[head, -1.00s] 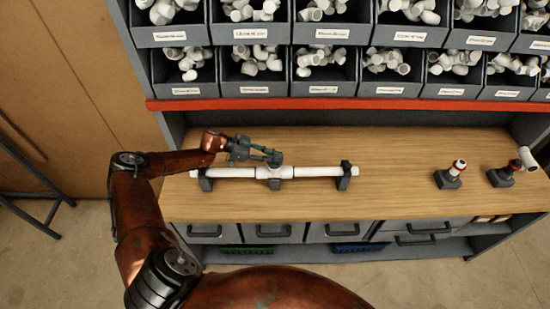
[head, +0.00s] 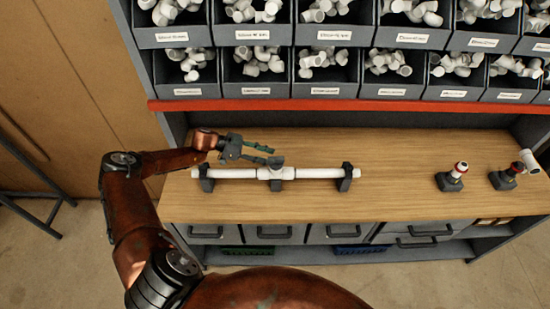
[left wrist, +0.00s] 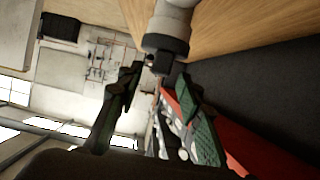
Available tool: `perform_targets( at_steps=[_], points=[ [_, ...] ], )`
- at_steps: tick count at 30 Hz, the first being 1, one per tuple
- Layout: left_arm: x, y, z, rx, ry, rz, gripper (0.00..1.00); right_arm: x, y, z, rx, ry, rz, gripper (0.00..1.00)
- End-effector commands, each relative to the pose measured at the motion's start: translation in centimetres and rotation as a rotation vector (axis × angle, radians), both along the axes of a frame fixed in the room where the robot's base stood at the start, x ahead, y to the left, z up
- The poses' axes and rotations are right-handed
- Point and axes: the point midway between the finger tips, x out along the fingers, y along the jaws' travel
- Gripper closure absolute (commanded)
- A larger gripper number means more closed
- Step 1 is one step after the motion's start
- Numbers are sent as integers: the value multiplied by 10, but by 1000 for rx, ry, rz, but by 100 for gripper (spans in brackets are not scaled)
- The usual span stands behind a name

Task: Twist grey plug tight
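The grey plug (head: 276,161) sits on the upward branch of a white tee fitting (head: 270,173) in the middle of a white pipe (head: 318,172). The plug also shows in the left wrist view (left wrist: 165,43), on the end of the white branch. My left gripper (head: 268,155) is just left of the plug in the head view. Its green-padded fingers are spread open, and in the left wrist view the plug is beyond the fingertips with nothing between the pads. I cannot tell whether a fingertip touches it. My right gripper is not in view.
Dark clamps (head: 345,177) hold the pipe above the wooden bench (head: 400,150). Two stands with red-and-white fittings (head: 455,172) are on the right. Bins of white fittings (head: 325,75) rise behind a red shelf edge (head: 350,105).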

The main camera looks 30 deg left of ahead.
Motion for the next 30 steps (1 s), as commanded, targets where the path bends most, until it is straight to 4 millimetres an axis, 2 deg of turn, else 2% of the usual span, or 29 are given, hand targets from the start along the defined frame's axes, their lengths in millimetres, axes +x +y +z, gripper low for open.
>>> perform_targets(
  at_steps=[1,6,12,30],
  points=[
    [-5,11,4,3,0,4,67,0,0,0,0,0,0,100],
    [-22,39,18,3,0,4,67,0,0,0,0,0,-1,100],
    [-34,59,28,1,0,2,67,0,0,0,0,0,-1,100],
    [-37,64,31,0,0,1,67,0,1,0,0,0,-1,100]
  ],
)
